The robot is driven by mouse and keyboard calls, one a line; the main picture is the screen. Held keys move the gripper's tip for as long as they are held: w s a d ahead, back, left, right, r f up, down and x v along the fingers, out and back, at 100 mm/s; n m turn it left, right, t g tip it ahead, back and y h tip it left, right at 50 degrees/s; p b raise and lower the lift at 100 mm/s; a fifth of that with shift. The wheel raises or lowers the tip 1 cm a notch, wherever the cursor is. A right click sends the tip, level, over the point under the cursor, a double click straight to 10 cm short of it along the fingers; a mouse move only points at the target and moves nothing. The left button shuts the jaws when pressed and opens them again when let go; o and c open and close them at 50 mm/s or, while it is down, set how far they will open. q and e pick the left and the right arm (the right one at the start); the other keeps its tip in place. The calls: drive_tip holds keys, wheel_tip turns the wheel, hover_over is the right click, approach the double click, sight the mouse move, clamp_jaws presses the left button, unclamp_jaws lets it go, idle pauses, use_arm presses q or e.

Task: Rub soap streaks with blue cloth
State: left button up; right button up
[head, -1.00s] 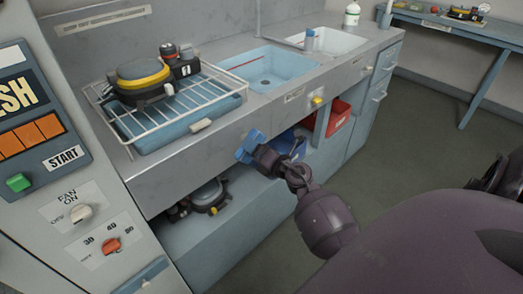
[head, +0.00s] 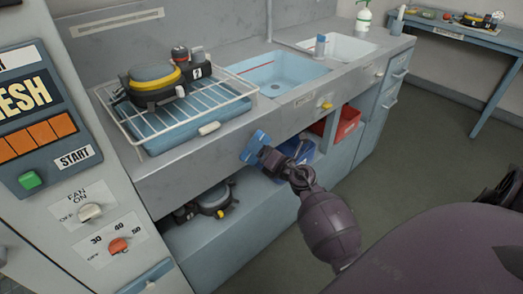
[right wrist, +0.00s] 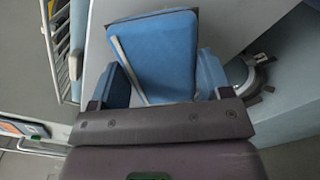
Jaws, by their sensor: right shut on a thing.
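My right gripper (head: 262,152) is in front of the counter's front face, below the rack. It is shut on the blue cloth (head: 252,143), a flat, squarish blue piece. In the right wrist view the cloth (right wrist: 160,50) stands out between the two blue fingers, with a thin pale strip along its left part. I cannot tell if the cloth touches the counter front. I cannot make out soap streaks in either view. My left gripper is out of view.
A wire rack (head: 213,104) with black and yellow breathing gear (head: 155,85) stands on the counter (head: 185,150). A blue basin (head: 290,68) and a white basin (head: 340,45) lie beyond it. More gear (head: 210,200), a blue bin (head: 297,150) and a red bin (head: 348,122) sit below.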

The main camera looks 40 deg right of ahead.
sight(269, 143)
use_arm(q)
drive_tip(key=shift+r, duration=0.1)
use_arm(e)
drive_tip(key=shift+w+a, duration=0.1)
drive_tip(key=shift+w, duration=0.7)
drive_tip(key=shift+d, duration=1.95)
drive_tip(key=shift+w+d, duration=0.1)
drive_tip(key=shift+w, duration=0.1)
drive_tip(key=shift+a+r+p, duration=0.2)
drive_tip(key=shift+a+p, duration=0.15)
drive_tip(key=shift+a, duration=0.6)
drive_tip(key=shift+a+p, duration=0.3)
drive_tip(key=shift+a, duration=0.6)
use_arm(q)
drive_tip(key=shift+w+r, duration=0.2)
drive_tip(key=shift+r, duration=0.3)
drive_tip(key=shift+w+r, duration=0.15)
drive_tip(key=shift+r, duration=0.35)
use_arm(e)
drive_tip(key=shift+a+f, duration=0.1)
drive_tip(key=shift+a, duration=0.2)
